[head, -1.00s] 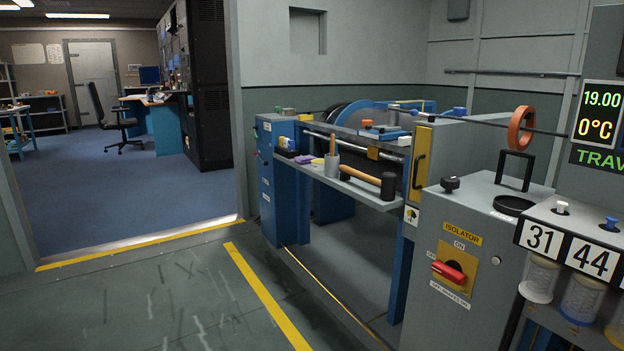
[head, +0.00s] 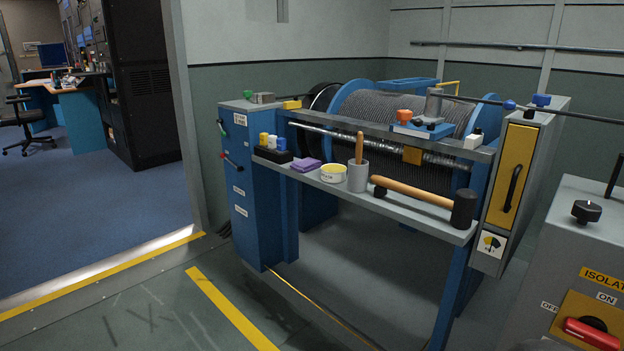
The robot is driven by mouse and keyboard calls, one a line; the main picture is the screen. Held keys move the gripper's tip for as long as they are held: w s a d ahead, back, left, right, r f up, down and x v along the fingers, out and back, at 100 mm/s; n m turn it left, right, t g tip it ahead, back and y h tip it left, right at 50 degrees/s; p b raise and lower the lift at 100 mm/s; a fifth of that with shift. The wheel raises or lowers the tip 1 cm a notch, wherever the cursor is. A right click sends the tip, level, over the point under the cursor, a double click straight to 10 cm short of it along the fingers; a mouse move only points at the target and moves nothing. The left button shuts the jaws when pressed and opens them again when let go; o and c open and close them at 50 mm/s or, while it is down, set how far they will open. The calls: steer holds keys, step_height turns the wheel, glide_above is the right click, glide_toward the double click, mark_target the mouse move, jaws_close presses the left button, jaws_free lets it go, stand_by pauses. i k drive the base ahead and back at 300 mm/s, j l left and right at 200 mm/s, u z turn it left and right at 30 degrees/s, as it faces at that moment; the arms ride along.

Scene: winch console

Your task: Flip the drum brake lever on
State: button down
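The winch drum (head: 410,115), wound with grey cable, sits between blue frames beyond a shelf. No lever carries a readable "drum brake" label. A black handle (head: 513,188) stands upright, slightly tilted, on the yellow panel (head: 500,205) at the drum's right end. My gripper is not in view.
The shelf (head: 400,208) holds a mallet (head: 430,195), a grey cup (head: 358,177), a yellow tub (head: 333,173) and a purple cloth (head: 305,165). A grey isolator box (head: 580,240) with a red switch (head: 591,333) stands at right. Floor in front is clear; a doorway opens left.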

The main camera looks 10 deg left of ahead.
mark_target(240, 169)
steer(key=i+j, duration=0.4)
steer(key=j, duration=0.15)
steer(key=i+j, duration=0.8)
steer(key=j, duration=0.25)
steer(key=i+j, duration=0.35)
steer(key=j, duration=0.2)
steer(key=i+j, duration=0.4)
steer(key=j, duration=0.1)
